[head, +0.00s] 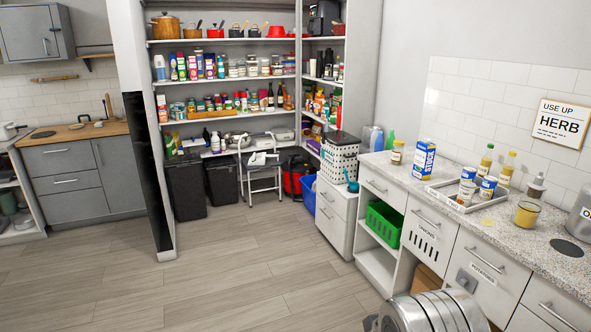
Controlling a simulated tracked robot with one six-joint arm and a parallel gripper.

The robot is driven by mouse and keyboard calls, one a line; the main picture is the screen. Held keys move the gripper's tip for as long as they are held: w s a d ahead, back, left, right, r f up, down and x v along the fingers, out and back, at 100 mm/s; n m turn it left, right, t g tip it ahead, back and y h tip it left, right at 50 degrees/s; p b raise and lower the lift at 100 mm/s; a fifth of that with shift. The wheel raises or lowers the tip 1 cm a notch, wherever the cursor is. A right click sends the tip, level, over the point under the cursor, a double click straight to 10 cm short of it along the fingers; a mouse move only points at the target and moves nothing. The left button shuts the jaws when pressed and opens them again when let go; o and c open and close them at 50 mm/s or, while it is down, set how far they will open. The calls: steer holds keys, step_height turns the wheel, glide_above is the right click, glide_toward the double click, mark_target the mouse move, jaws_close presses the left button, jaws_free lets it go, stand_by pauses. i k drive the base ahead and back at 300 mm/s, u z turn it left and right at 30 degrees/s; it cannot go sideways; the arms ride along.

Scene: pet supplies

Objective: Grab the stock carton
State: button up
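The stock carton (424,158) is a tall blue and white box with lettering that appears to read "STOCK". It stands upright on the speckled grey countertop (395,172) at the right, near the tiled wall. Its front faces me, and nothing covers it. It stands just left of and behind a shallow tray (436,190). My gripper's fingers cannot be made out in the head view.
A small jar (397,152) stands left of the carton. The tray holds blue and white cans (468,174). Bottles (486,160), a yellow jar (527,215) and a pump bottle (535,188) stand further right. Open floor (230,270) lies left of the drawers.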

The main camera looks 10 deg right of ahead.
mark_target(425, 154)
steer(key=z, duration=0.15)
steer(key=i, duration=1.5)
steer(key=z, duration=0.5)
steer(key=i, duration=1.95)
steer(key=z, duration=0.15)
